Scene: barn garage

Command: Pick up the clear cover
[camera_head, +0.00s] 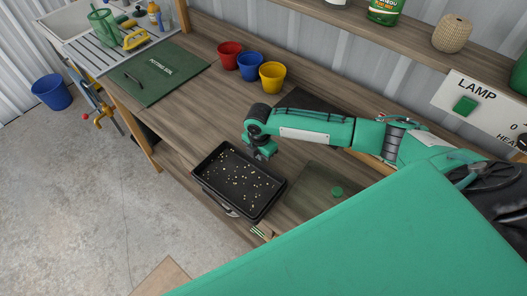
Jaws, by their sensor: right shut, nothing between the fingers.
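The clear cover (312,190) appears as a faint see-through panel with a round green knob (337,191), on the wooden bench just right of the black tray. Its lower right part is hidden behind a large green part of my own body. My right gripper (265,153) is shut and empty, just above the tray's upper right edge and up and left of the cover. It is apart from the cover. My left gripper is not in view.
The black tray (208,184) holds dark soil with several pale seeds. Red (230,55), blue (250,66) and yellow (272,76) pots stand toward the back. A green potting mat (165,80) lies left. A lamp switch panel (480,105) is at the right.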

